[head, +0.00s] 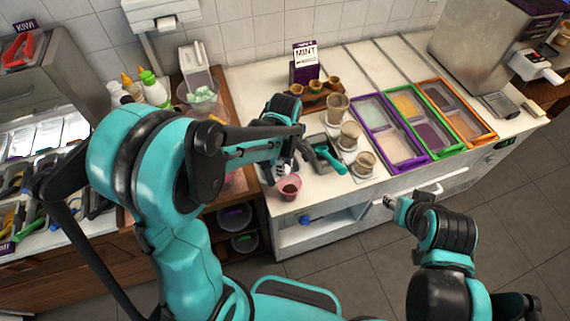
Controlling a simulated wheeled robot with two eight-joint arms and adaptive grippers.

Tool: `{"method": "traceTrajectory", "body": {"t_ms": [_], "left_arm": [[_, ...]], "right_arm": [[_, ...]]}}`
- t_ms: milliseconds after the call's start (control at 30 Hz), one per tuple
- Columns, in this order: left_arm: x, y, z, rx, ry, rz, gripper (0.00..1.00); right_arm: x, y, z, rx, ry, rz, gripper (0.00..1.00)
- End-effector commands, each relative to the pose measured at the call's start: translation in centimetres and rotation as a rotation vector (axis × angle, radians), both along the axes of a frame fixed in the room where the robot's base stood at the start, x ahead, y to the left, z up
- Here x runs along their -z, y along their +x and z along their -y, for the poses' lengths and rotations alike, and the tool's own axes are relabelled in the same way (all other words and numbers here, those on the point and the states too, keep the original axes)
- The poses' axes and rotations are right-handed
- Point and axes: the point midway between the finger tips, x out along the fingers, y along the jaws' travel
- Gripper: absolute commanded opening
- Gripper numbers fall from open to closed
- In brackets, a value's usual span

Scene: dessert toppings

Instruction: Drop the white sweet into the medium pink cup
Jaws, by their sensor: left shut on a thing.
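My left gripper (281,171) is shut on a small white thing, which looks like the white sweet (286,168). It is held just above and slightly left of a pink cup (290,188). The cup stands upright near the front edge of the white counter and has dark contents. The gripper hides part of the counter behind it. My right gripper (384,202) is in front of the counter, low and away from the cup. Whether its fingers are open or shut is too small to tell.
A teal scoop (328,158) lies right of the pink cup, beside several clear cups (350,134). Purple, green and orange framed trays (466,112) fill the right of the counter.

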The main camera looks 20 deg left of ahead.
Motion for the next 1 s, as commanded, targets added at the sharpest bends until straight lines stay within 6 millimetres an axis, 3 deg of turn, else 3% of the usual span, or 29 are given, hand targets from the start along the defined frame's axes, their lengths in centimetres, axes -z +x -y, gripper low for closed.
{"method": "traceTrajectory", "body": {"t_ms": [133, 433, 467, 533, 867, 1000], "left_arm": [[1.7, 0.0, 0.0, 0.0, 0.0, 0.0, 0.15], [1.8, 0.0, 0.0, 0.0, 0.0, 0.0, 0.15], [1.8, 0.0, 0.0, 0.0, 0.0, 0.0, 0.32], [1.8, 0.0, 0.0, 0.0, 0.0, 0.0, 0.5], [1.6, 0.0, 0.0, 0.0, 0.0, 0.0, 0.51], [0.2, 0.0, 0.0, 0.0, 0.0, 0.0, 0.51]], "right_arm": [[1.3, 0.0, 0.0, 0.0, 0.0, 0.0, 0.4], [1.3, 0.0, 0.0, 0.0, 0.0, 0.0, 0.4], [1.3, 0.0, 0.0, 0.0, 0.0, 0.0, 0.4], [1.3, 0.0, 0.0, 0.0, 0.0, 0.0, 0.4], [1.3, 0.0, 0.0, 0.0, 0.0, 0.0, 0.4], [1.3, 0.0, 0.0, 0.0, 0.0, 0.0, 0.4]]}}
